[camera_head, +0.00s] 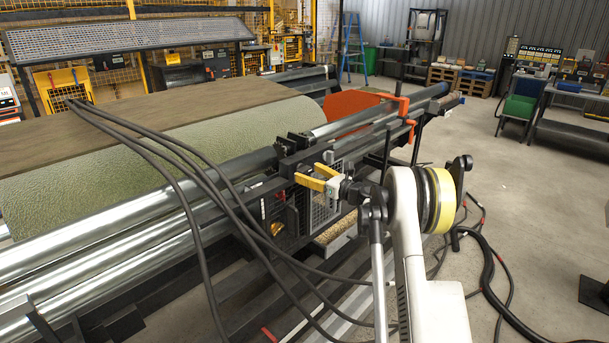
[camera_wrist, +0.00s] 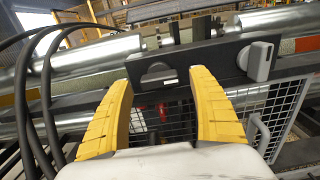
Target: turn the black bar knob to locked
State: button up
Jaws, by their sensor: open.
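A dark, rounded knob (camera_wrist: 156,72) sits on a black panel (camera_wrist: 212,62) in the wrist view, with a small white mark at its lower right. It appears to be the black bar knob. Its bar is hard to tell from the dark panel, so its setting is unclear. My gripper (camera_wrist: 160,78) has yellow fingers spread wide, one on each side of the knob in the picture, with nothing between them. In the head view my gripper (camera_head: 312,178) is in front of the machine's side, and I cannot pick out the knob there.
A grey knob (camera_wrist: 260,62) is on the panel's right end. A wire-mesh guard (camera_wrist: 262,105) lies below the panel. Black hoses (camera_head: 185,170) hang across the machine on the left. An orange handle (camera_head: 392,102) and steel rollers (camera_head: 130,222) are nearby. Open floor lies right.

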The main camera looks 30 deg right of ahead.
jog(key=shift+x, duration=1)
jog(key=c, duration=1.2)
jog(key=shift+n, duration=0.4)
jog(key=n, duration=0.3)
jog(key=shift+n+b, duration=0.4)
jog(key=n, duration=0.4)
jog(key=shift+r+n, duration=0.1)
jog(key=shift+n, duration=0.2)
jog(key=n, duration=0.4)
jog(key=shift+b, duration=0.3)
jog(key=n, duration=0.4)
jog(key=shift+n, duration=0.3)
